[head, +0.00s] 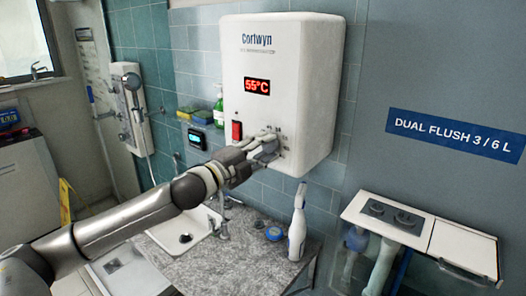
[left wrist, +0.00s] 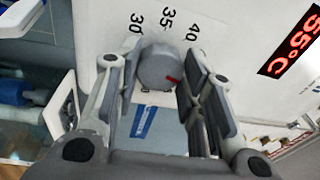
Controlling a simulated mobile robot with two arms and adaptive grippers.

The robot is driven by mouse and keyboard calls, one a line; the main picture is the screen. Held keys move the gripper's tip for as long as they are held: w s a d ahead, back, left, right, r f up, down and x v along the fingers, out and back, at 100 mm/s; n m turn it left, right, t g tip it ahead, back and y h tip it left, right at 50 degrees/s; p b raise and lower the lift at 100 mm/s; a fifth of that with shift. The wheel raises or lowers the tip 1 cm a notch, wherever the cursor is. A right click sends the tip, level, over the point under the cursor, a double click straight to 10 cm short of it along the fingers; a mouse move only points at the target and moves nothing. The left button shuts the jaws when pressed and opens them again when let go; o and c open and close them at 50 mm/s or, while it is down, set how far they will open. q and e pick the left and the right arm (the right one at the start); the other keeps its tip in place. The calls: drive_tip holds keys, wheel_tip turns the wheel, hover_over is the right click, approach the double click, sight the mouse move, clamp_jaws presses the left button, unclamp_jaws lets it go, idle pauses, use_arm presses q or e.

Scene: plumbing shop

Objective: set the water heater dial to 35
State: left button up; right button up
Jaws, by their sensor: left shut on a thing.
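The white water heater (head: 302,85) hangs on the tiled wall, and its red display (head: 257,86) reads 55°C. The display also shows at the right of the left wrist view (left wrist: 290,42). The grey round dial (left wrist: 157,66) is on the heater's face. The numbers 30, 35 and 40 are beside it, and its red mark lies at its lower right in that view, away from 35. My left gripper (head: 266,148) is at the heater's lower front, its fingers on either side of the dial and shut on it. In the head view the fingers mostly hide the dial. My right gripper is not in view.
A red switch (head: 236,130) is just left of my gripper on the heater. Below are a grey counter (head: 245,262), a white spray bottle (head: 297,225) and a sink (head: 180,232). A dual flush panel (head: 395,213) stands at the right.

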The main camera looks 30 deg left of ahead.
use_arm(q)
drive_tip(key=n, duration=0.3)
drive_tip(key=n+y, duration=0.1)
drive_tip(key=n, duration=0.2)
drive_tip(key=shift+f+p, duration=0.1)
drive_tip(key=shift+p, duration=0.2)
drive_tip(key=n, duration=0.3)
drive_tip(key=shift+d+t+p, duration=0.1)
drive_tip(key=shift+t+p, duration=0.2)
drive_tip(key=shift+p, duration=0.1)
drive_tip(key=n+y+p, duration=0.1)
drive_tip(key=n, duration=0.2)
drive_tip(key=n+y+p, duration=0.1)
drive_tip(key=n+p, duration=0.3)
drive_tip(key=n, duration=0.2)
drive_tip(key=shift+d, duration=0.15)
drive_tip(key=n+p, duration=0.3)
drive_tip(key=n, duration=0.1)
drive_tip(key=shift+n+g+y+p, duration=0.3)
drive_tip(key=shift+n+g+p, duration=0.15)
drive_tip(key=shift+n, duration=0.45)
drive_tip(key=shift+f, duration=0.1)
